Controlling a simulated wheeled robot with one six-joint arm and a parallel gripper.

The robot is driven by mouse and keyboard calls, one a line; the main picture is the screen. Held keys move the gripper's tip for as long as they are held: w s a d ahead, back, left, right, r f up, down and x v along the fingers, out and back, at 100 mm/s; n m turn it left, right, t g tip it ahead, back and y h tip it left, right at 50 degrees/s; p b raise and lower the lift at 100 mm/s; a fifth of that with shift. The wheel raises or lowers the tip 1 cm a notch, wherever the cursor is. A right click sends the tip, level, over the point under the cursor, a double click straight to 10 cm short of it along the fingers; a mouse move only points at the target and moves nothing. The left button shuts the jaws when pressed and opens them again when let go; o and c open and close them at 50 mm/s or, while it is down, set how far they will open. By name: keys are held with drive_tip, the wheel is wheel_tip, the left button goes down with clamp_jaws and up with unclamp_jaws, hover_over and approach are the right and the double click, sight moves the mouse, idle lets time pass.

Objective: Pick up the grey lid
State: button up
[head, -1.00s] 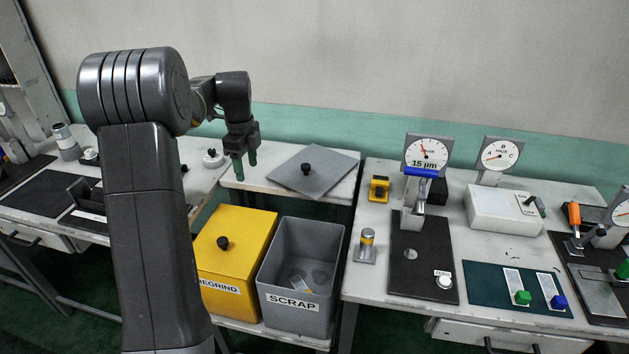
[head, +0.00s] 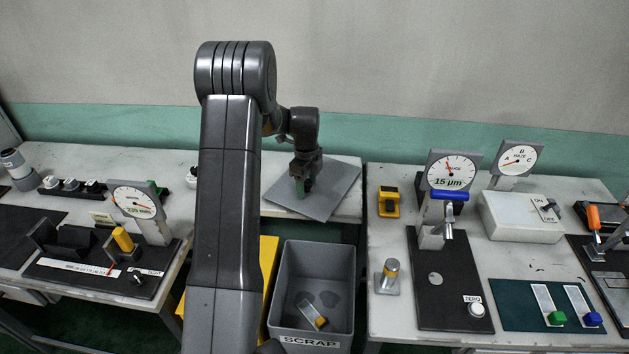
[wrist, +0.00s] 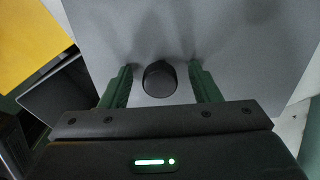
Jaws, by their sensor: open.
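The grey lid (head: 328,196) lies flat on the white shelf between the two benches, turned at an angle. In the wrist view the lid (wrist: 240,45) fills most of the picture, and its round black knob (wrist: 159,79) stands between my fingers. My gripper (head: 303,188) is over the lid and hides the knob in the head view. In the wrist view my gripper (wrist: 160,86) is open, with one green finger on each side of the knob and a gap to each.
Below the shelf stand the grey scrap bin (head: 345,265), open with pieces inside, and the yellow regrind bin (head: 268,262), mostly hidden by my arm. Another gauge (head: 138,201) stands on the left bench.

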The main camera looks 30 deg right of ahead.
drive_tip(key=shift+f, duration=0.15)
drive_tip(key=c, duration=1.2)
drive_tip(key=shift+o, duration=0.2)
